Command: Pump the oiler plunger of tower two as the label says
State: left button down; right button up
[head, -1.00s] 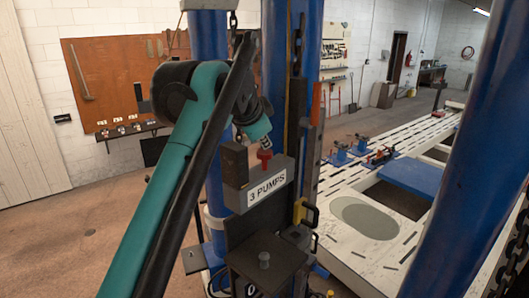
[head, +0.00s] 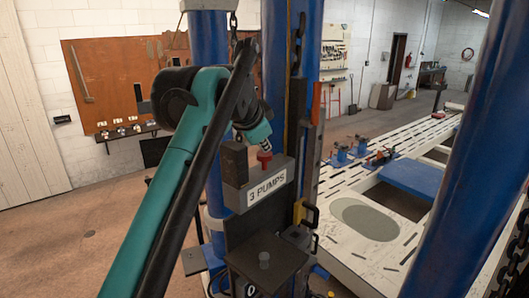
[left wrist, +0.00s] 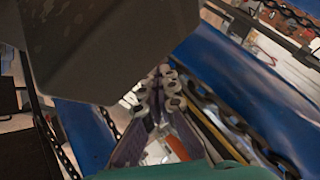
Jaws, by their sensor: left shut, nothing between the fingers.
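The red oiler plunger (head: 264,160) stands on top of the grey oiler block (head: 234,197) on the blue tower, in the head view. The block's white label (head: 267,188) reads "3 PUMPS". My left gripper (head: 267,147) is shut and empty, pointing down just above the plunger's red cap; I cannot tell if it touches. In the left wrist view the shut fingers (left wrist: 160,100) show beside a large dark block (left wrist: 110,45). The plunger cannot be made out there. My right gripper is not in view.
A dark upright block (head: 234,162) rises left of the plunger. A yellow-and-black handle (head: 308,213) sticks out lower right. A second blue post (head: 465,150) stands at right, with the white frame bench (head: 345,180) between.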

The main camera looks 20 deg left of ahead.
aim_at(263, 154)
pick_arm(q)
jog(key=shift+f, duration=0.25)
jog(key=shift+r, duration=0.15)
dwell(0.4)
jog(key=shift+r+p, duration=1.05)
jog(key=shift+r, duration=0.05)
notch_tip(263, 154, up, 5)
jog(key=p, duration=0.4)
jog(key=shift+p, duration=0.4)
dwell(1.1)
